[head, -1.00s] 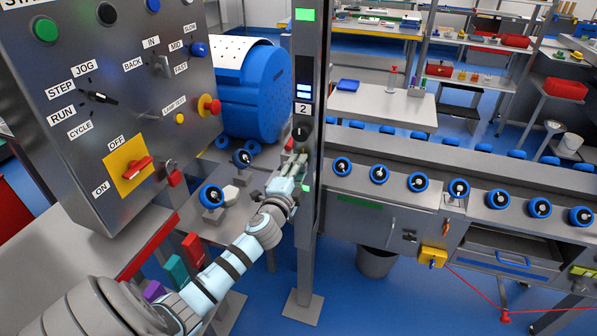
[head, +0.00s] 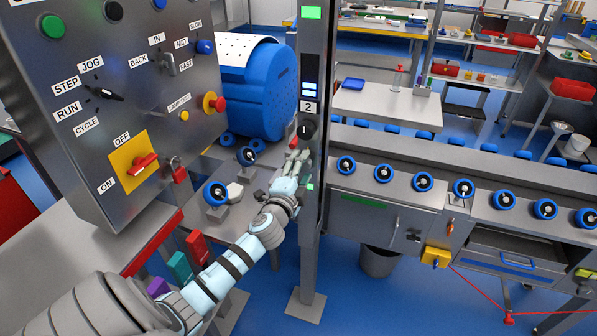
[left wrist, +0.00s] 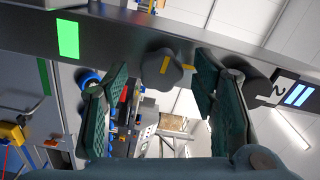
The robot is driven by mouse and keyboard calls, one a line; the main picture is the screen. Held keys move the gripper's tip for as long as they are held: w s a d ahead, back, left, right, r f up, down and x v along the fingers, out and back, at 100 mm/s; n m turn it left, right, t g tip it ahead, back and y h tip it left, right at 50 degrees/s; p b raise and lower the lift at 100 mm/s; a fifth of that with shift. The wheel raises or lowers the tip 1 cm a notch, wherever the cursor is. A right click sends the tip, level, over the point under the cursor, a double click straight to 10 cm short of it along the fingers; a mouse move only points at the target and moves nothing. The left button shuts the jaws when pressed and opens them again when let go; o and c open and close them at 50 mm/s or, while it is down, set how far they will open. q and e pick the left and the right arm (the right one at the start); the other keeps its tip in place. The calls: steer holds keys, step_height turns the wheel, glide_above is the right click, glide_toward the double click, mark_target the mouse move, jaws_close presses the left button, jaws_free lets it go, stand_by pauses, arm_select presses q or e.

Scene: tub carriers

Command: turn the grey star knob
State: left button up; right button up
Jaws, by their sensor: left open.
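The grey star knob (left wrist: 165,70) is dark and lobed, with a yellow mark, and sits on the metal post. In the left wrist view the knob shows between the two spread fingertips of my left gripper (left wrist: 161,66). I see no contact, and the exact gap is unclear. My right gripper is not in view.
A control panel (head: 62,140) with switches stands at the left. A blue drum (head: 255,95) is behind the post (head: 308,225). A bench with several blue-rimmed dials (head: 423,181) runs to the right. A lit green patch (left wrist: 68,39) shows on the post.

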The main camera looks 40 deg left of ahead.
arm_select(q)
steer(key=v, duration=1.1)
steer(key=shift+s, duration=0.2)
steer(key=shift+d, duration=0.2)
